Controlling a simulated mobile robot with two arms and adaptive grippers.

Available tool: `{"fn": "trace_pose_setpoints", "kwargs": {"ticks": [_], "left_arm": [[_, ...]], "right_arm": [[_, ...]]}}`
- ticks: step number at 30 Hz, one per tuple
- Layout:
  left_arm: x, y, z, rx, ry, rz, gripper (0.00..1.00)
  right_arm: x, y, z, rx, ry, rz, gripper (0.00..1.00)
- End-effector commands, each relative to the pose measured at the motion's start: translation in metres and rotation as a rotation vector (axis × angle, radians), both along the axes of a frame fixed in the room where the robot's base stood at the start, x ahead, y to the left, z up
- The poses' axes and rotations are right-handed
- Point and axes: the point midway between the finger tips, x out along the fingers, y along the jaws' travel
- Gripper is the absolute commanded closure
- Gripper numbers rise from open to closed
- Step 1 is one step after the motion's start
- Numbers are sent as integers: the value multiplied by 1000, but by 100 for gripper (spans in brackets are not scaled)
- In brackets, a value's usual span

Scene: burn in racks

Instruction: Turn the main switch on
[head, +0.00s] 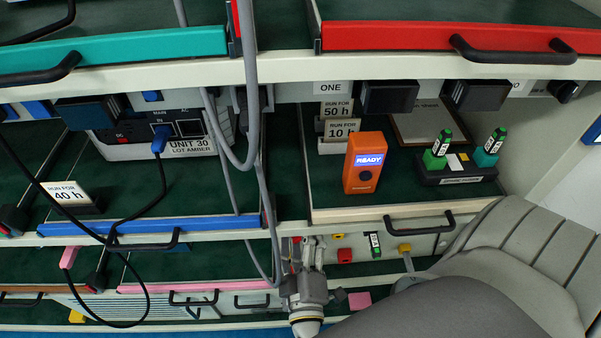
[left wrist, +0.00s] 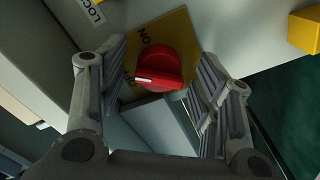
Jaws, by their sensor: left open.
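The main switch is a red rotary knob (left wrist: 160,66) on a yellow plate (left wrist: 178,28), seen in the left wrist view. The plate bears the word ON; a second marking is partly hidden by the knob. The knob's white line points to the left, away from the ON word. My left gripper (left wrist: 160,88) is open, with one finger on each side of the knob; I cannot tell if either finger touches it. In the head view my left gripper (head: 306,246) is low in the middle and largely covers the switch. My right gripper is not in view.
A yellow box (left wrist: 304,31) sits on the panel right of the switch. In the head view, an orange READY device (head: 364,162) stands on the tray above my gripper. A grey cable (head: 265,210) hangs close to its left. A drawer handle (head: 419,222) juts out to the right.

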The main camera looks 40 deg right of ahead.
Motion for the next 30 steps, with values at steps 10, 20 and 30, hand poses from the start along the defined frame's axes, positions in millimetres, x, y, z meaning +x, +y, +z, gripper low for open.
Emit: {"fn": "trace_pose_setpoints", "kwargs": {"ticks": [10,20,30], "left_arm": [[0,0,0,0,0,0,69],[0,0,3,37,-21,1,87],[-1,0,1,200,-119,0,87]], "right_arm": [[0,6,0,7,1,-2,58],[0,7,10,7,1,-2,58],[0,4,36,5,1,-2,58]]}}
